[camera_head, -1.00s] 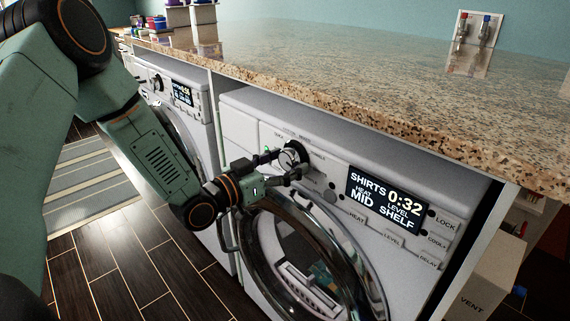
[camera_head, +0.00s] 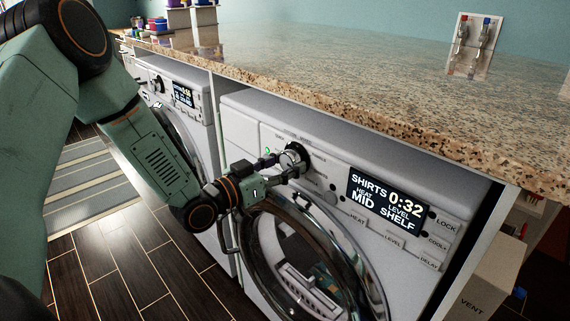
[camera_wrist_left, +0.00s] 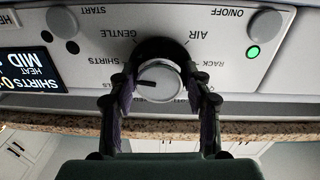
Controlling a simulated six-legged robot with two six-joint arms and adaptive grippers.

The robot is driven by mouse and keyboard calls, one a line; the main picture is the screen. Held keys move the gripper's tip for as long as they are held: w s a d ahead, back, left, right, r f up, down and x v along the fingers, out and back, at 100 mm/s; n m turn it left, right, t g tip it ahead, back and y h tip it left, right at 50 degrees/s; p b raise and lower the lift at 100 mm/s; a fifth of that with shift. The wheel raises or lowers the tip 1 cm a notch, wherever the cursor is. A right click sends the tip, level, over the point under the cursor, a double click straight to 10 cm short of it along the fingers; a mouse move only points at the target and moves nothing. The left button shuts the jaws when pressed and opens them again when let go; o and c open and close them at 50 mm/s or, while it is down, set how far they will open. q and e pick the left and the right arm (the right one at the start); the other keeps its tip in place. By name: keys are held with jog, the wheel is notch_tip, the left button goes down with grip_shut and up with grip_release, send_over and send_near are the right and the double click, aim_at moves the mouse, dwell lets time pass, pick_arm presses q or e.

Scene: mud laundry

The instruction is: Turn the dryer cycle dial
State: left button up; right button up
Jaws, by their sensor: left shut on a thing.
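The dryer cycle dial (camera_head: 294,155) is a round silver knob on a dark base, on the white dryer's front panel. In the left wrist view, the dial (camera_wrist_left: 160,76) sits between my fingers, and its dark mark points left. Labels including GENTLE, AIR, RACK and SHIRTS surround it, upside down; some lower labels are partly hidden. My left gripper (camera_head: 282,167) is shut on the dial, with one finger on each side (camera_wrist_left: 165,92). The dryer display (camera_head: 386,202) reads SHIRTS, 0:32, HEAT MID, LEVEL SHELF. My right gripper is not in view.
The dryer's round glass door (camera_head: 310,262) lies just below my left gripper. A speckled stone counter (camera_head: 380,75) overhangs the panel. A green light (camera_wrist_left: 253,52) glows by ON/OFF. Another machine (camera_head: 175,92) stands to the left, and a VENT box (camera_head: 490,280) is at right.

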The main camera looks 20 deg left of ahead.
pick_arm(q)
jog(key=shift+r+n, duration=0.1)
jog(key=shift+n, duration=0.2)
jog(key=n, duration=0.3)
jog(key=shift+n, duration=0.3)
jog(key=shift+d+r+n, duration=0.1)
jog(key=shift+n, duration=1.6)
jog(key=o, duration=1.1)
jog(key=shift+w+d, duration=0.1)
jog(key=shift+w, duration=0.05)
jog(key=shift+o, duration=0.2)
jog(key=shift+s, duration=0.2)
